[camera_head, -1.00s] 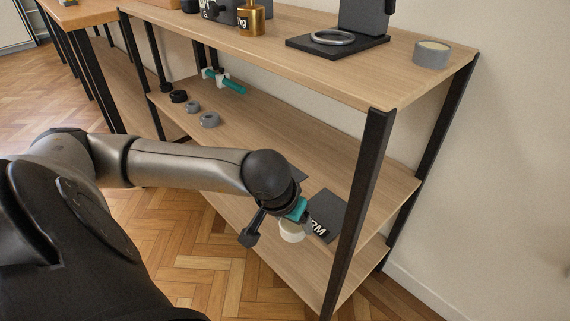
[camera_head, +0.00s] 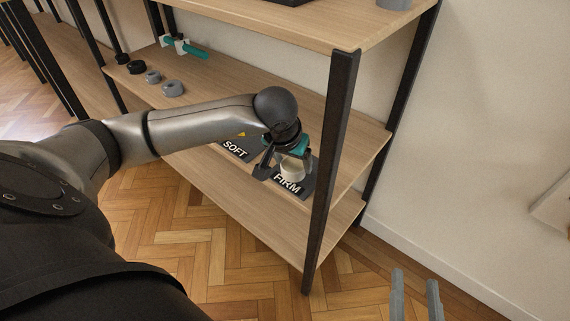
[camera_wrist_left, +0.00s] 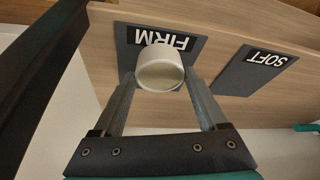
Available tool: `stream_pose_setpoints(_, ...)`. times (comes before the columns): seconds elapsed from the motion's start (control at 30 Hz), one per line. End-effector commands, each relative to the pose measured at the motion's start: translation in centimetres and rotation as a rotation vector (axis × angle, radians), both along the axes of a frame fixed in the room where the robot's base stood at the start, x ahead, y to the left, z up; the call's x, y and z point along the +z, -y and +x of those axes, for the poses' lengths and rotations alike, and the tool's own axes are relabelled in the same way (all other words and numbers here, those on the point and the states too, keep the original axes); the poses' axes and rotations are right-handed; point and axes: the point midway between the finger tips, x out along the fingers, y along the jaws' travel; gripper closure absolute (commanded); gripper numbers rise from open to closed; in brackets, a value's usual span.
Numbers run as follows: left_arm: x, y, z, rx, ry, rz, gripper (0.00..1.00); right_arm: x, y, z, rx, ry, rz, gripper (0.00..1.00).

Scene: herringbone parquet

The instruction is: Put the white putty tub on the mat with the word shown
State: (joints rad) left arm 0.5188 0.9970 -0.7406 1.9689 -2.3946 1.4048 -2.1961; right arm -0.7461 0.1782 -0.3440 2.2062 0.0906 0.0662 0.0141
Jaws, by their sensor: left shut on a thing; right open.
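The white putty tub (camera_head: 292,168) is held in my left gripper (camera_head: 285,168), over the dark mat marked FIRM (camera_head: 289,187) on the middle shelf. In the left wrist view the tub (camera_wrist_left: 160,68) sits between the fingertips of my left gripper (camera_wrist_left: 160,85), in front of the FIRM mat (camera_wrist_left: 126,58). I cannot tell whether the tub touches the mat. The mat marked SOFT (camera_head: 236,150) lies to the left and also shows in the left wrist view (camera_wrist_left: 235,80). My right gripper (camera_head: 415,296) is open and empty at the lower right, away from the shelf.
A black shelf post (camera_head: 328,165) stands just right of the FIRM mat. Grey rings (camera_head: 173,88) and a teal-handled item (camera_head: 185,48) lie farther left on the same shelf (camera_head: 215,108).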

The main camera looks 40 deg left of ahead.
Motion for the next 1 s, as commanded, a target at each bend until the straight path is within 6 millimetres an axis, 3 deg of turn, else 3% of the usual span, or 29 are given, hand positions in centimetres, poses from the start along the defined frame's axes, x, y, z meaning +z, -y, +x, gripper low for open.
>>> stream_pose_setpoints(0.5,-0.6,0.4,4.0,-0.001,0.002,-0.001,0.86,0.0,0.0,0.0,0.0,-0.001,0.0,0.41)
stream_pose_setpoints(1.0,-0.7,0.4,4.5,0.0,0.001,-0.001,0.86,0.0,0.0,0.0,0.0,-0.001,0.0,0.41)
